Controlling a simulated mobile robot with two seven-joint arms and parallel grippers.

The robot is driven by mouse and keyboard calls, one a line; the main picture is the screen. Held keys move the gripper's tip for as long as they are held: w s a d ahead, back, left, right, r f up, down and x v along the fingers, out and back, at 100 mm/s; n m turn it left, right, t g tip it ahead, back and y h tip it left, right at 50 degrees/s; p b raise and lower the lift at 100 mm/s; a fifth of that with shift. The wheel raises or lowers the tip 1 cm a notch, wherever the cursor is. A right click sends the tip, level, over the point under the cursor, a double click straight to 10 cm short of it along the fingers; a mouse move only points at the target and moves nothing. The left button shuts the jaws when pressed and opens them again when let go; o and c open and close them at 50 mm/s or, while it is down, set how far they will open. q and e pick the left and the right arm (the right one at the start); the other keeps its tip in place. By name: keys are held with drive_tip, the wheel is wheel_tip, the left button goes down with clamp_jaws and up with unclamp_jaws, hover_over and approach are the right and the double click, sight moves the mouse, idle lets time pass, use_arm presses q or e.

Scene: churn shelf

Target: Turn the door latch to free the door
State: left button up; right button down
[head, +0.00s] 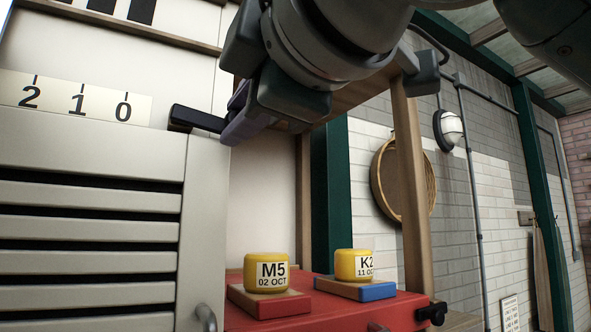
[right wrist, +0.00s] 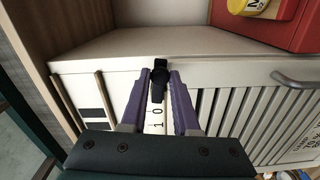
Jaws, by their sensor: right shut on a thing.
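The louvred pale grey door (head: 205,220) fills the lower left of the head view. The black latch (head: 194,119) lies roughly level near the door's upper right corner, its free end pointing left. My right gripper (head: 238,118) reaches in from above, its purple fingers shut on the latch and hiding the latch's right part. The right wrist view shows the black latch (right wrist: 158,80) between the purple fingertips (right wrist: 160,88). The louvred door shows there too (right wrist: 245,128), at the right. The door looks flush with its frame. My left gripper is not in view.
A pale strip numbered 2, 1, 0 (head: 76,100) runs along the door's top. A handle (head: 206,318) is on the door's right edge. Yellow blocks, M5 (head: 265,272) and K2 (head: 353,263), stand on a red surface (head: 335,311). A wooden post (head: 409,190) rises to the right.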

drive_tip(key=shift+w+r+n, duration=0.1)
drive_tip(key=shift+r+n, duration=0.2)
drive_tip(key=shift+n, duration=0.4)
drive_tip(key=c, duration=0.7)
unclamp_jaws()
